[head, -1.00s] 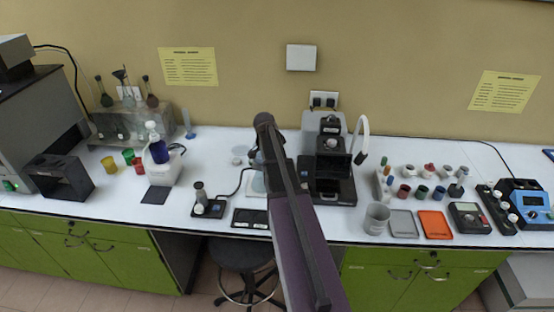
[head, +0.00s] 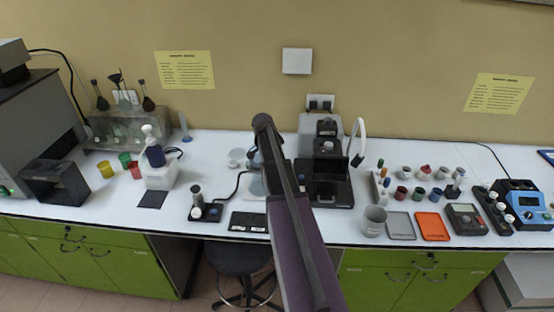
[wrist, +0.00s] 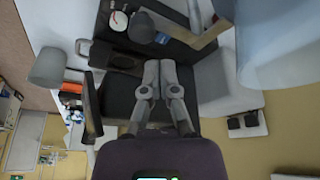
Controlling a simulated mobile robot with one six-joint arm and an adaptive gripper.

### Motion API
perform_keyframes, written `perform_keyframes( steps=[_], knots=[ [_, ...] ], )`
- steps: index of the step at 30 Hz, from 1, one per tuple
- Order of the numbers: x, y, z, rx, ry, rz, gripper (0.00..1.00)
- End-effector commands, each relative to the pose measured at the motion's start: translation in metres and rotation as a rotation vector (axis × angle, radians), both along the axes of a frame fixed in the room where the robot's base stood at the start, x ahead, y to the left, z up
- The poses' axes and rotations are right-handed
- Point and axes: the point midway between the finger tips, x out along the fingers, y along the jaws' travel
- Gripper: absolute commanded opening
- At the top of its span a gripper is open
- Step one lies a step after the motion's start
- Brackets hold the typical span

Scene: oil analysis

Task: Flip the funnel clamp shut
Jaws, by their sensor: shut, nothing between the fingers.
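My gripper (wrist: 159,68) shows in the wrist view with its two fingers together and nothing between them. A large pale-blue translucent body (wrist: 280,45), which looks like the funnel glassware, fills the upper right of the wrist view, close to the camera and apart from the fingertips. I cannot make out the clamp or its position for certain. In the head view, my arm covers most of the glassware (head: 255,160) in the middle of the bench, and my gripper is hidden there.
A black instrument (head: 326,190) stands right of my arm, with a curved white tube (head: 360,135) beside it. A grey beaker (head: 373,222), a grey tray (head: 401,226) and an orange tray (head: 432,226) lie further right.

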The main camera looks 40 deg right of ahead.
Motion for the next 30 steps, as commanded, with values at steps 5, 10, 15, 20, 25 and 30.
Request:
perform_keyframes(
  steps=[5, 10, 15, 20, 25, 30],
  knots=[
    [-0.001, -0.015, 0.003, 0.0, 0.0, -0.001, 0.0],
    [-0.004, -0.037, 0.007, 0.0, 0.0, 0.0, 0.0],
    [-0.004, -0.03, 0.025, 0.0, 0.0, 0.0, 0.0],
    [-0.003, -0.025, 0.038, 0.0, 0.0, 0.0, 0.0],
    [-0.001, -0.018, 0.052, 0.0, -0.001, 0.001, 0.0],
    [0.0, -0.013, 0.066, 0.0, 0.0, 0.002, 0.0]
  ],
)
